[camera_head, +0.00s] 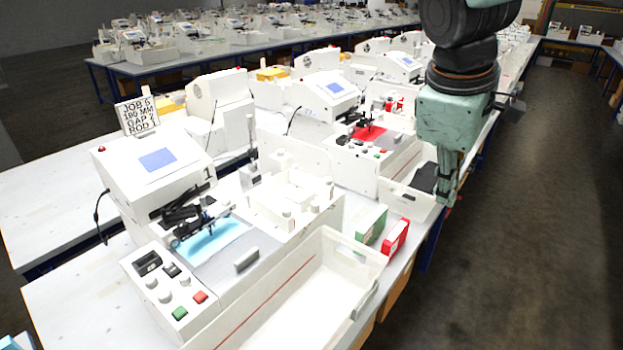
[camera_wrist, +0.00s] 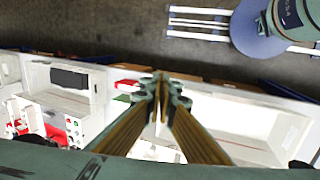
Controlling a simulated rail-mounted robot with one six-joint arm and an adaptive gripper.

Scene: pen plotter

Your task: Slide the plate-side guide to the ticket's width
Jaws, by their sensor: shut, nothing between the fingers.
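The ticket (camera_head: 137,113) stands on top of the nearest white plotter (camera_head: 130,170) and reads roughly JOB 5, 180 MM, GAP 2, ROD; its small print is hard to read. The plotter's grey plate (camera_head: 210,262) carries a lit blue patch under a dark pen carriage (camera_head: 183,217). A small grey block (camera_head: 246,260) stands at the plate's front edge; I cannot tell for sure whether it is the plate-side guide. My gripper (camera_head: 446,198) points down, shut and empty, right of the plotter and apart from it. Its closed fingers also show in the wrist view (camera_wrist: 160,88).
A white open tray (camera_head: 325,285) lies along the plotter's front. A green box (camera_head: 371,224) and a red box (camera_head: 396,237) stand beyond it, near my gripper. A control panel (camera_head: 165,285) with buttons is at front left. A second plotter (camera_head: 335,100) stands behind. The aisle (camera_head: 530,220) is clear.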

